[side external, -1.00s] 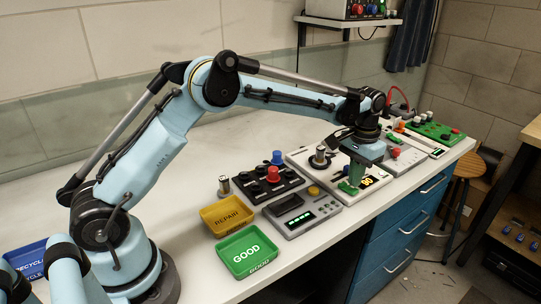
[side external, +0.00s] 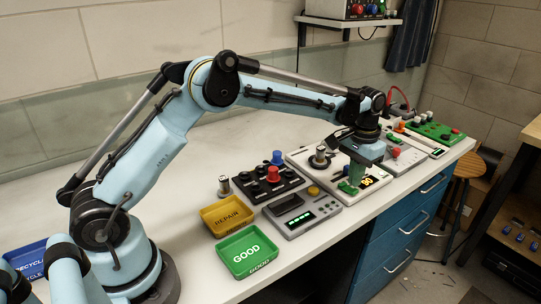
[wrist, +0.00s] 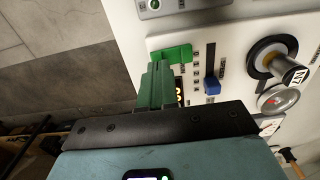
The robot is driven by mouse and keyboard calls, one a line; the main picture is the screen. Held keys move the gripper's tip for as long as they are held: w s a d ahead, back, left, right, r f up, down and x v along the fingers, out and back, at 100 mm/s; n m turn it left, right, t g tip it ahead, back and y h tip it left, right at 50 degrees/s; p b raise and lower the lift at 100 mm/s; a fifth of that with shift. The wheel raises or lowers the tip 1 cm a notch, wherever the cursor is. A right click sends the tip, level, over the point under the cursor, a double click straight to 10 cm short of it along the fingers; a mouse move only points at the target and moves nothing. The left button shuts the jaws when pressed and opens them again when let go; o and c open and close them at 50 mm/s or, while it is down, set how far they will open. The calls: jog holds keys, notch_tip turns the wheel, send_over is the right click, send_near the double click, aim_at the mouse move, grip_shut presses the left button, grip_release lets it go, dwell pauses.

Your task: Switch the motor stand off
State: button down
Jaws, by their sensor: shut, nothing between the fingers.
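The motor stand is a white panel (side external: 300,157) on the bench, with a metal motor (side external: 319,156) and a lit display (side external: 368,181). My gripper (side external: 355,184) is shut and empty, pointing down at the switch. In the wrist view its green fingertips (wrist: 158,68) are right beside the switch. I cannot tell whether they touch it. The fingers partly hide the display.
A blue slider (wrist: 212,86) and a round gauge (wrist: 278,98) are on the same panel. A grey instrument (side external: 302,215) stands left of the stand, and another white panel (side external: 402,155) stands right. Yellow (side external: 227,215) and green (side external: 246,254) trays lie nearer my base.

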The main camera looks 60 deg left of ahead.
aim_at(352, 190)
jog(key=shift+f, duration=0.95)
dwell(0.9)
jog(key=shift+r, duration=3.5)
jog(key=shift+r, duration=0.15)
jog(key=s+a+r+t, duration=0.2)
jog(key=s+r+t, duration=0.15)
jog(key=s, duration=0.45)
jog(key=s+a+r+t, duration=0.15)
jog(key=s+r, duration=0.25)
jog(key=s, duration=0.5)
jog(key=s+f+t, duration=0.2)
jog(key=s+f, duration=0.2)
jog(key=s, duration=0.2)
jog(key=shift+s+a+f, duration=0.2)
jog(key=shift+s+f, duration=0.05)
jog(key=shift+s, duration=0.15)
